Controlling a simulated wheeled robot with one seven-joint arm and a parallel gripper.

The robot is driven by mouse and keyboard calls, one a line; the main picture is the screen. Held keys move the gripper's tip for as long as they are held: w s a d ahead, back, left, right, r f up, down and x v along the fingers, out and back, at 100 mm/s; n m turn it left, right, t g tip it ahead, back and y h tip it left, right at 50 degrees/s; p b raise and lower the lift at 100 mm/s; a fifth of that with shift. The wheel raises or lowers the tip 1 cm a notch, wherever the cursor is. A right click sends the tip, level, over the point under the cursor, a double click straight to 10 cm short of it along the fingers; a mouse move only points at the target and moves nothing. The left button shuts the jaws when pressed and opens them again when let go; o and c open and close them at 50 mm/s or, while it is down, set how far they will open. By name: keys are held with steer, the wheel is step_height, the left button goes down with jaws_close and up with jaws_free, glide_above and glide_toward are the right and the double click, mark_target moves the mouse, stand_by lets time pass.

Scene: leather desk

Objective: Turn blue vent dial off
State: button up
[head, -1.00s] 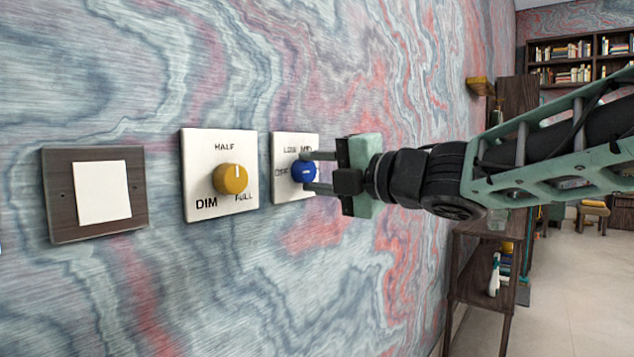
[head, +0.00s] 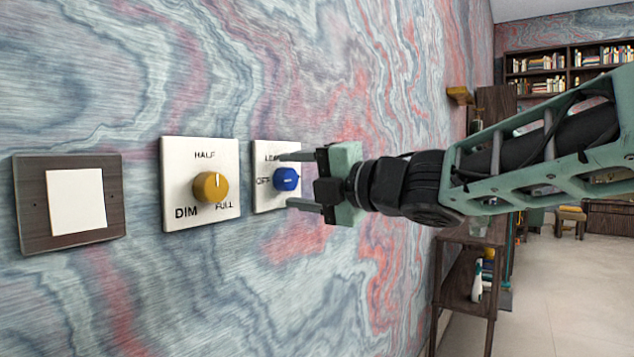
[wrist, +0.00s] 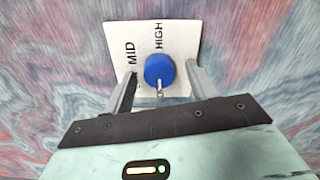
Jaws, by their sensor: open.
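The blue vent dial (head: 284,179) sits on a white wall plate (head: 262,205). "OFF" is printed left of the dial in the head view. The wrist view shows the dial (wrist: 159,68) face-on, with "MID" and "HIGH" on the plate. Its pale pointer mark faces the bottom of that picture, opposite "HIGH". My gripper (head: 300,181) is open, one finger above and one below the dial in the head view. In the wrist view its fingers (wrist: 162,85) stand either side of the dial, with gaps.
A yellow dial (head: 210,187) on a white plate is close to the left. Further left is a dark wood switch plate (head: 118,210) with a white rocker. A small wooden wall block (head: 459,96) and a shelf unit (head: 465,318) are to the right.

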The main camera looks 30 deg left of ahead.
steer(key=s+d+b, duration=0.1)
steer(key=d, duration=1.6)
steer(key=shift+s+d, duration=0.2)
steer(key=shift+s, duration=0.05)
